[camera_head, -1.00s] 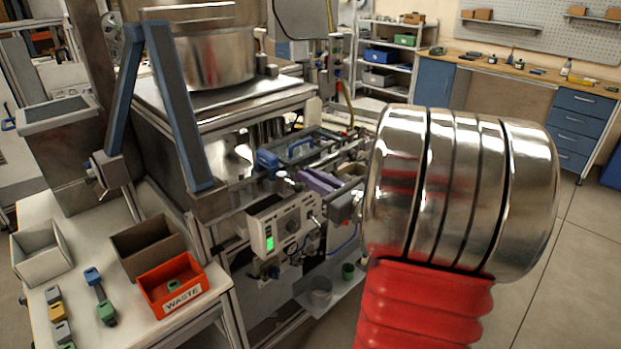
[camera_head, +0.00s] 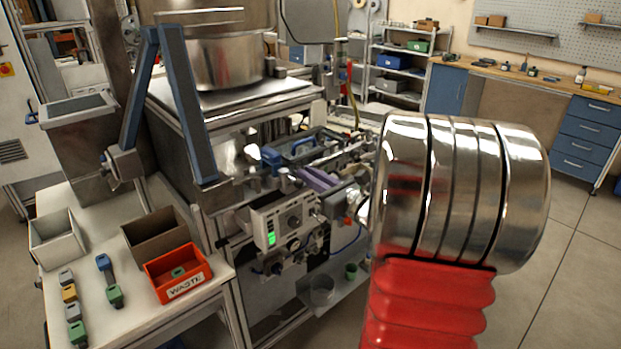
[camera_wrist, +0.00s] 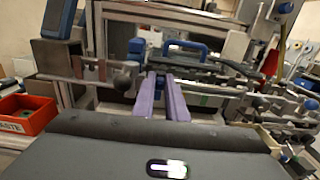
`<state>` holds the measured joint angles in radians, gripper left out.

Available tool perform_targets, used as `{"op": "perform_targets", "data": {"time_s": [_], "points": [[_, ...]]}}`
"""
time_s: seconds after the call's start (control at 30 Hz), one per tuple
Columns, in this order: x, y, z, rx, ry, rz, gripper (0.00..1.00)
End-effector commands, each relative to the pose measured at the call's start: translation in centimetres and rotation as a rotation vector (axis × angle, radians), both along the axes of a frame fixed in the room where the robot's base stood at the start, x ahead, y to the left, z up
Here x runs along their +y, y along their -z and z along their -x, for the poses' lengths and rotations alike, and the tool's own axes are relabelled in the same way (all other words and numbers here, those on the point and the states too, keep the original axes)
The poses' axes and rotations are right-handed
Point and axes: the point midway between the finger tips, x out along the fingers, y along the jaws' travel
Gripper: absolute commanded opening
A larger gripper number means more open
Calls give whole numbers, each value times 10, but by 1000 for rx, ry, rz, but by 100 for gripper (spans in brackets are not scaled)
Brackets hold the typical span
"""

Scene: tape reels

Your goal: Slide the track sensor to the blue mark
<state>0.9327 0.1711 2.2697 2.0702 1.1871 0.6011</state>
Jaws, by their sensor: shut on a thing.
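My gripper's two purple fingers (camera_wrist: 160,95) reach forward to the tape machine's rail in the wrist view. They also show in the head view (camera_head: 318,180), left of the metal drum-shaped link of my arm. The fingers are nearly together, shut on a small part at the rail. I take this part to be the track sensor; the fingers and their tips largely hide it. A blue block (camera_wrist: 136,48) stands just behind and left of the tips, also in the head view (camera_head: 270,158). I cannot make out the blue mark.
A blue handle (camera_wrist: 188,48) lies behind the fingers. Metal rods and knobs crowd both sides. A control box with a green display (camera_head: 282,228) is below the rail. An orange waste bin (camera_head: 178,272) stands on the left table. Floor at right is clear.

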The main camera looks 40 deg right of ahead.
Motion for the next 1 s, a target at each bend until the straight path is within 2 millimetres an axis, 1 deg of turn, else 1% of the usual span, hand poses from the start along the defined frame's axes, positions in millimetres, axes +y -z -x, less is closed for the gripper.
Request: {"op": "perform_targets", "data": {"time_s": [0.07,0.1,0.37,0.6,0.73,0.87,1.0], "points": [[4,0,-2,-1,-11,1,0],[5,0,-2,-1,-12,1,13],[5,0,-2,-1,-11,0,31],[4,0,-2,0,-10,0,31],[4,0,2,0,-8,0,31],[3,0,13,0,-7,0,31],[3,0,31,0,-7,0,31]]}}
